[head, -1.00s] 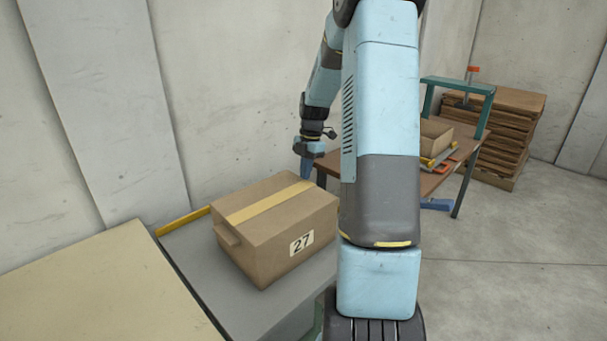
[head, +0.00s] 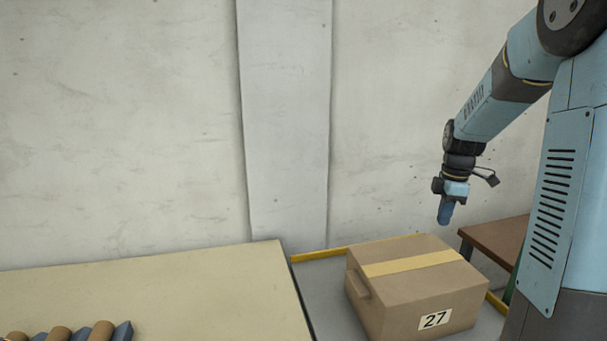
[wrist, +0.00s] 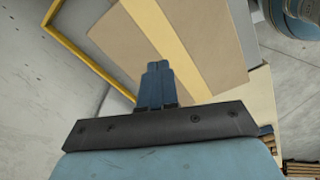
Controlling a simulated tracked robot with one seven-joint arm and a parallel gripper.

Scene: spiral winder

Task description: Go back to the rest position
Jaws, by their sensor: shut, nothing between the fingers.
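My gripper (head: 445,212) hangs pointing down from my bent arm, on the right side of the head view. It is apart from the cardboard box and appears above its far right part. In the wrist view my gripper (wrist: 157,72) has its blue fingers together, with nothing between them. The box top shows beyond the fingertips there. The rest position itself is not marked in any view.
A closed cardboard box (head: 400,290) labelled 27, with yellow tape, sits on a grey surface (head: 325,300) with a yellow edge rail (head: 320,255). A beige table (head: 160,290) with several brown and blue rollers (head: 70,333) is at left. A brown table (head: 495,240) stands at right, before a concrete wall.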

